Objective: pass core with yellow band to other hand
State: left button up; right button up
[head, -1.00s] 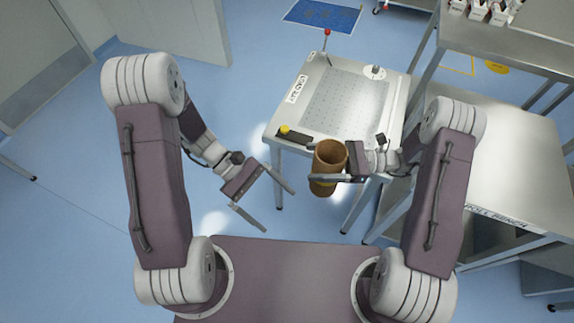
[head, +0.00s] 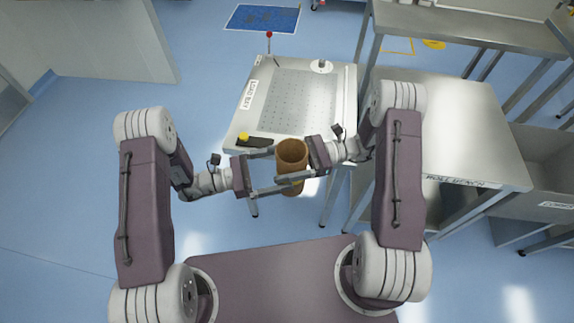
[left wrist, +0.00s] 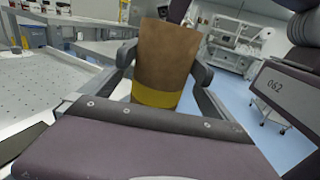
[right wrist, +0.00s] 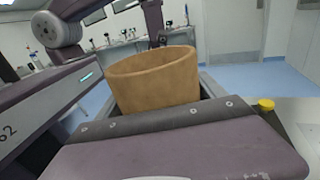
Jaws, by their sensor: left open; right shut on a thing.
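The core is a brown cardboard tube (head: 292,160), hollow and upright, with a yellow band (left wrist: 157,94) low on its side in the left wrist view. My right gripper (head: 296,178) is shut on the core from the right and holds it in the air in front of the small table. In the right wrist view the open top rim of the core (right wrist: 152,80) stands between the fingers. My left gripper (head: 272,170) is open, with its fingers reaching to either side of the core from the left. In the left wrist view the core (left wrist: 165,55) stands between these fingers; contact cannot be told.
A small steel table (head: 330,95) with a perforated plate stands just behind the core. A yellow knob (head: 244,137) on a black bar sits at its front edge. A larger steel bench (head: 450,130) is at right. Blue floor is free at left.

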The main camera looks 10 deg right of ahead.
pick_arm(q)
jog(key=shift+w+d, duration=0.1)
jog(key=shift+d, duration=1.85)
jog(key=c, duration=1.5)
pick_arm(e)
jog(key=o, duration=1.5)
